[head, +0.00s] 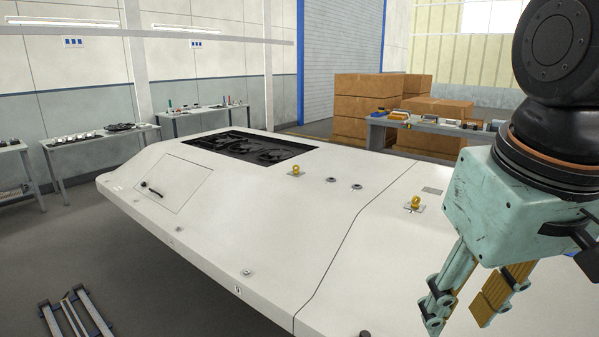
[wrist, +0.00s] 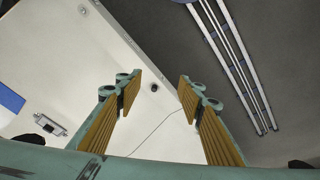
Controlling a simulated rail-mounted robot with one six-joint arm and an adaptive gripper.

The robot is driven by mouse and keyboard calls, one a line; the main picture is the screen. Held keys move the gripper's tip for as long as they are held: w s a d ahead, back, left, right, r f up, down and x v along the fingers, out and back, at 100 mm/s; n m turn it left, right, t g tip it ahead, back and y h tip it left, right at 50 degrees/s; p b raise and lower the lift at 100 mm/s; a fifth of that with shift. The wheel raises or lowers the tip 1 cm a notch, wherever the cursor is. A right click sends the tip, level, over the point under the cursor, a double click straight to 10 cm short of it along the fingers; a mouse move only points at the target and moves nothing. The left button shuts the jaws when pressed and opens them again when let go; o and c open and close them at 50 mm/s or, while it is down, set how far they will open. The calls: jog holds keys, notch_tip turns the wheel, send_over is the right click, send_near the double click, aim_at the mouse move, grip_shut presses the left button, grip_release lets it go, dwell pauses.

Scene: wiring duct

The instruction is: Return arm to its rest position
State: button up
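My gripper (head: 464,308) hangs at the lower right of the head view, pale green with ribbed tan finger pads. It is open with nothing between its fingers. It points down in front of the right part of the large white panelled body (head: 255,225); its height above that surface is hard to tell. In the wrist view the two fingers of my gripper (wrist: 159,90) stand apart, with the white surface (wrist: 165,125) and its edge beyond them.
The white body has a dark recess (head: 252,148), a handle (head: 151,189) and yellow knobs (head: 296,170). Rails (head: 75,313) lie on the floor; more rails show in the wrist view (wrist: 238,68). Benches (head: 205,119) and brown boxes (head: 368,92) stand behind.

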jog(key=s+m+t, duration=0.1)
jog(key=s, duration=0.6)
jog(key=shift+a+f, duration=0.2)
jog(key=shift+f, duration=0.05)
jog(key=shift+w+f, duration=0.1)
jog(key=shift+f, duration=0.05)
dwell(0.5)
notch_tip(320, 180, down, 6)
jog(key=b, duration=0.6)
jog(key=shift+f+b, duration=0.25)
jog(key=shift+b, duration=0.1)
jog(key=shift+d, duration=0.1)
